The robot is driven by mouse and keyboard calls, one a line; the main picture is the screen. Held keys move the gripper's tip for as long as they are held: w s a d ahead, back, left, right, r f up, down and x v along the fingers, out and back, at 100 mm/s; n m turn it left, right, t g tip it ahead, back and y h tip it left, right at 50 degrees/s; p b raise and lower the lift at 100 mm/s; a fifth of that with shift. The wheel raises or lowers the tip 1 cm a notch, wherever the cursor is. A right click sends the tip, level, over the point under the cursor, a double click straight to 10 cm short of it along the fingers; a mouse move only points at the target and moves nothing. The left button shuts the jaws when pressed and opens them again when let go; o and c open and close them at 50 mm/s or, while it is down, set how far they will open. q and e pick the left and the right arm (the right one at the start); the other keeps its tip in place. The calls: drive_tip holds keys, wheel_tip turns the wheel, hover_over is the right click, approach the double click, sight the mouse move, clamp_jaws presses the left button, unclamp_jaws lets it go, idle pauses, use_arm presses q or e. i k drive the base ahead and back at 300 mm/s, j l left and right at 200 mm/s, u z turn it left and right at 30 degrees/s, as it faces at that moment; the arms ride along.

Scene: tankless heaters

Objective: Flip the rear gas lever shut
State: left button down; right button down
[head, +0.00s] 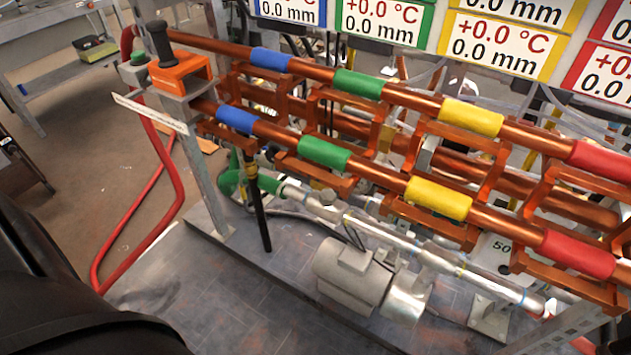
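No part is clearly recognisable as the rear gas lever in the head view. A black upright handle (160,44) stands on an orange bracket (185,74) at the left end of the pipe rack. A dark rod (258,205) hangs down below the lower pipe, near a green fitting (268,184). I cannot tell whether either one is the lever. Neither of my grippers shows in this view. A large dark shape, blurred and close, fills the lower left corner.
Two copper pipes (315,71) with blue, green, yellow and red bands run across the rack. A grey motor-like cylinder (348,272) sits on the base plate below. A red hose (178,187) loops down to the floor at left. Display signs (380,20) line the top.

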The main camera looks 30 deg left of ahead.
sight(242, 175)
drive_tip(key=u, duration=1.65)
